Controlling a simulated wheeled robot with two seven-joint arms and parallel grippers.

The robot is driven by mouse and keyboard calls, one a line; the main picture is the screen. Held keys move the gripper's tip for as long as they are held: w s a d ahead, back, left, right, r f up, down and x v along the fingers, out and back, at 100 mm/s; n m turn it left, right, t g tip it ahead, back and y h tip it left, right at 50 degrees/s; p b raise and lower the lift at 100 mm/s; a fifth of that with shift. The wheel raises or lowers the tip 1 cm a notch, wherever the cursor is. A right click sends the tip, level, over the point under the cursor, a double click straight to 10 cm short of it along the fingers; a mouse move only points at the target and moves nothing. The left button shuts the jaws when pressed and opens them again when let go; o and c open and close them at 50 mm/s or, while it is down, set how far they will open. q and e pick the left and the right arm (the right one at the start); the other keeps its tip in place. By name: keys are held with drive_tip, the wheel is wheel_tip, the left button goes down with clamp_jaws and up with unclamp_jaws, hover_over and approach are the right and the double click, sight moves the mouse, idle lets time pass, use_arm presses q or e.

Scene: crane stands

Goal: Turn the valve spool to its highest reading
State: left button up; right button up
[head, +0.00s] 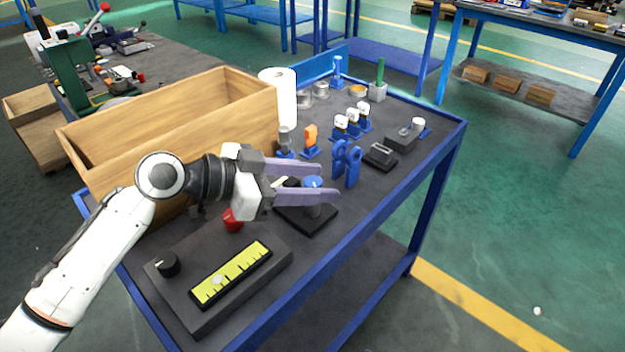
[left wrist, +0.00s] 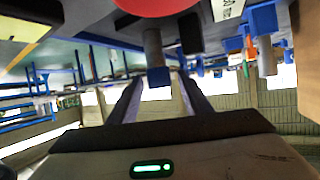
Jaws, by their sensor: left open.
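A grey post with a blue cap (head: 313,183), which looks like the valve spool, stands upright on a black base plate (head: 318,222). My left gripper (head: 329,183) is open, with its fingers on either side of the blue cap in the head view. The left wrist view shows the blue-ended post (left wrist: 158,72) between the spread fingers (left wrist: 160,92). I cannot tell whether either finger touches it. A dark box in front carries a yellow scale (head: 240,268) with black ticks and a pale round marker (head: 217,280) left of its middle. My right gripper is out of view.
A black knob (head: 167,264) sits on the scale box, and a red knob (head: 232,222) lies behind it. A wooden crate (head: 180,110) stands at the back left. Blue clamps (head: 346,162) and several small fixtures stand beyond the post. The table's blue edge (head: 400,175) is right.

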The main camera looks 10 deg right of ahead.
use_arm(q)
drive_tip(key=v, duration=1)
drive_tip(key=shift+r, duration=0.1)
drive_tip(key=x, duration=1)
drive_tip(key=shift+d+p, duration=0.15)
drive_tip(key=shift+p, duration=0.2)
drive_tip(key=shift+n+t+p, duration=0.3)
drive_tip(key=shift+p, duration=0.3)
drive_tip(key=shift+w+f, duration=0.1)
drive_tip(key=shift+f, duration=0.1)
